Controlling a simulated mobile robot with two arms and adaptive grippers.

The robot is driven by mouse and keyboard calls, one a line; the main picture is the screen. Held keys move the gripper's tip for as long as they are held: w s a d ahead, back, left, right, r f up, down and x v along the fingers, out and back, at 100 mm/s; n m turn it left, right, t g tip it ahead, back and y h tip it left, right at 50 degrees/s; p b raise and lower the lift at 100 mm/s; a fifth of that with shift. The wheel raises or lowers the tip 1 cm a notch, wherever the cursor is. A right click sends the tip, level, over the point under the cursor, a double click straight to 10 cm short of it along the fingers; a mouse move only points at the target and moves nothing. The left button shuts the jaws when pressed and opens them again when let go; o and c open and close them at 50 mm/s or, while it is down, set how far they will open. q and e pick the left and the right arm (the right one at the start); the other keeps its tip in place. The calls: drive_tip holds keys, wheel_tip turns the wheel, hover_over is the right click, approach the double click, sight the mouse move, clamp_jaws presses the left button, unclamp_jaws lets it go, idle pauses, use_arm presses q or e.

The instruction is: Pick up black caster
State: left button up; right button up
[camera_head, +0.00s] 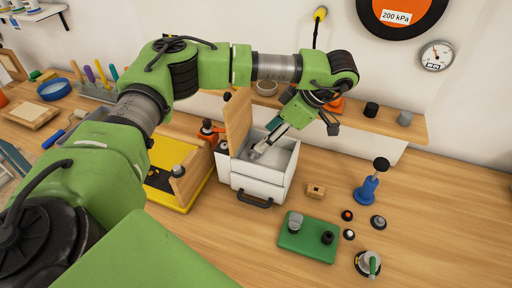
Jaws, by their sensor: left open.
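No single item is clearly a caster at this size. Small black round pieces lie on the right of the table: a black disc with an orange centre (347,215), a black disc with a grey centre (378,222) and a black disc with a pale centre (349,234). A black knob-like piece (328,238) sits on the green plate (300,252). My left gripper (297,132) is open above the white box (258,185), whose wooden lid is raised. It is apart from the black pieces, up and left of them. My right gripper is out of view.
A wooden shelf (390,124) runs behind the box. A blue stand with a black top (370,182) and a small wooden block (316,191) stand to the right. A yellow tray (170,160) is left of the box. The table's far right is clear.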

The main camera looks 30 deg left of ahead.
sight(255, 151)
use_arm(q)
drive_tip(key=shift+a+f, duration=0.25)
drive_tip(key=shift+f, duration=0.1)
drive_tip(key=shift+w+a+f, duration=0.1)
drive_tip(key=shift+f, duration=0.15)
drive_tip(key=p+x, duration=0.3)
drive_tip(key=x, duration=0.1)
drive_tip(key=shift+a+f, duration=0.25)
drive_tip(key=shift+f, duration=0.3)
drive_tip(key=c, duration=0.7)
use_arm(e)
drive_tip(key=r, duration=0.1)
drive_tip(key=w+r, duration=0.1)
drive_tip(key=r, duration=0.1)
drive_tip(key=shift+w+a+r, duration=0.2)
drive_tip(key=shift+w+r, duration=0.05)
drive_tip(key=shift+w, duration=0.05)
